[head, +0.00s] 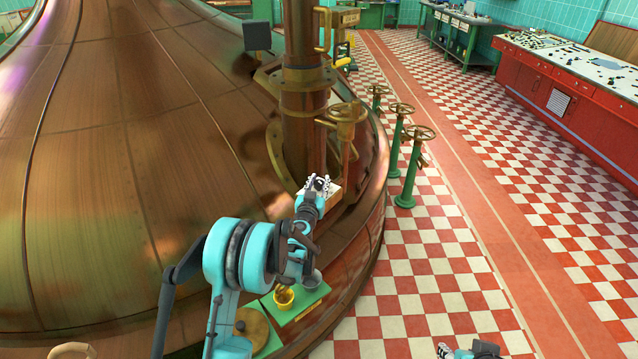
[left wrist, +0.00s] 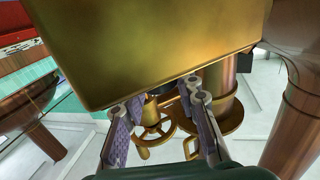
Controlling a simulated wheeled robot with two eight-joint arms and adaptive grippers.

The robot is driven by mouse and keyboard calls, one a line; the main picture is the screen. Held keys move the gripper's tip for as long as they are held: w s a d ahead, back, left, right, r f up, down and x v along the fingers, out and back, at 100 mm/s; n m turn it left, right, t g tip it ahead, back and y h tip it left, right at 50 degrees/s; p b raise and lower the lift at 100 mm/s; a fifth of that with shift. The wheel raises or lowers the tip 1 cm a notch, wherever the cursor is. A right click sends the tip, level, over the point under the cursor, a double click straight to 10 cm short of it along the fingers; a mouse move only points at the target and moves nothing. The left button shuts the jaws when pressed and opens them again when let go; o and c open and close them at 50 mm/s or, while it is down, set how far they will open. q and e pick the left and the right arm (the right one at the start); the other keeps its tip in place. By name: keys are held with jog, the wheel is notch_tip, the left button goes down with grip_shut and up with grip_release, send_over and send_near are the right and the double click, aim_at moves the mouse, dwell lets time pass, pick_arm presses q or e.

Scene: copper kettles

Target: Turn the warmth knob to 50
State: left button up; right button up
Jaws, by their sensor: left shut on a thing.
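My left gripper (head: 318,184) is at a small pale panel (head: 333,194) by the foot of the copper column on the kettle's right side. In the left wrist view its two fingers (left wrist: 158,118) reach up to the lower edge of a brass box (left wrist: 150,45). The gripper is shut on the warmth knob, which is largely hidden by the fingers and the box. The knob's pointer and scale cannot be read. My right gripper (head: 466,350) shows only in part at the bottom edge of the head view, low over the floor, apart from the kettle.
A brass handwheel (head: 347,113) stands just behind the panel. Several green valve posts (head: 410,170) stand right of the kettle. The checkered floor (head: 440,260) at right is clear.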

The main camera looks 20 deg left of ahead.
pick_arm(q)
jog(key=o, duration=1.2)
jog(key=s, duration=1.2)
jog(key=shift+d, duration=0.3)
